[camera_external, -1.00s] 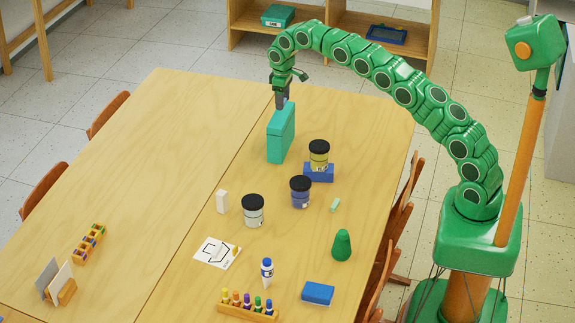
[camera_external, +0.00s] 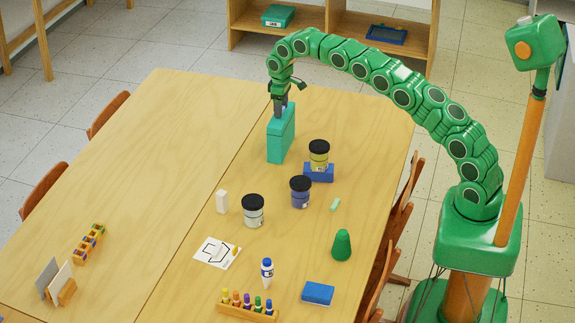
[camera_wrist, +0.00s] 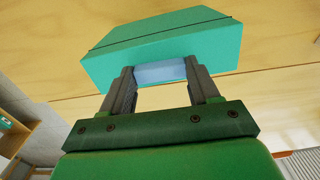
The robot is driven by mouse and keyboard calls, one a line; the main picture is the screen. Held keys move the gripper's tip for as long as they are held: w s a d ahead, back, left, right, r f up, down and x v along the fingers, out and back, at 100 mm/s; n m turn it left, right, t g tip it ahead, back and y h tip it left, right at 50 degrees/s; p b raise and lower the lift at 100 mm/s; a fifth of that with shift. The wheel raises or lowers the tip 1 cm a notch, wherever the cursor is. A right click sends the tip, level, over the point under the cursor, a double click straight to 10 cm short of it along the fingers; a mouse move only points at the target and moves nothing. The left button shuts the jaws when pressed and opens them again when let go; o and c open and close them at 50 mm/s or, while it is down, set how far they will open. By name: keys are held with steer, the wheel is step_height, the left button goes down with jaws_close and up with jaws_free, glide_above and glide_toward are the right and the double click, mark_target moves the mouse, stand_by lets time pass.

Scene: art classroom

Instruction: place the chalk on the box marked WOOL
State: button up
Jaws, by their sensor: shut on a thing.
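My gripper (camera_external: 281,106) is shut on a small light blue piece, which looks like the chalk (camera_wrist: 159,72). The piece spans the gap between the two fingertips in the wrist view. A tall teal box (camera_external: 281,139) stands upright on the table directly below my gripper, and it also shows past the fingertips in the wrist view (camera_wrist: 165,42). I cannot tell whether the chalk touches the box's top. No WOOL lettering is readable on the box's visible sides. Another teal box (camera_external: 278,15), with a small label, sits on the back shelf.
Dark-lidded jars stand nearby: a yellow one (camera_external: 319,154) on a blue block (camera_external: 318,173), a blue one (camera_external: 300,192) and a clear one (camera_external: 253,211). A white block (camera_external: 222,201) and pale green piece (camera_external: 335,204) lie nearer. The table's left side is mostly clear.

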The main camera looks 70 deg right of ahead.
steer(key=shift+f, duration=0.1)
steer(key=o, duration=1)
steer(key=shift+r, duration=6.05)
steer(key=shift+s+a+r, duration=0.1)
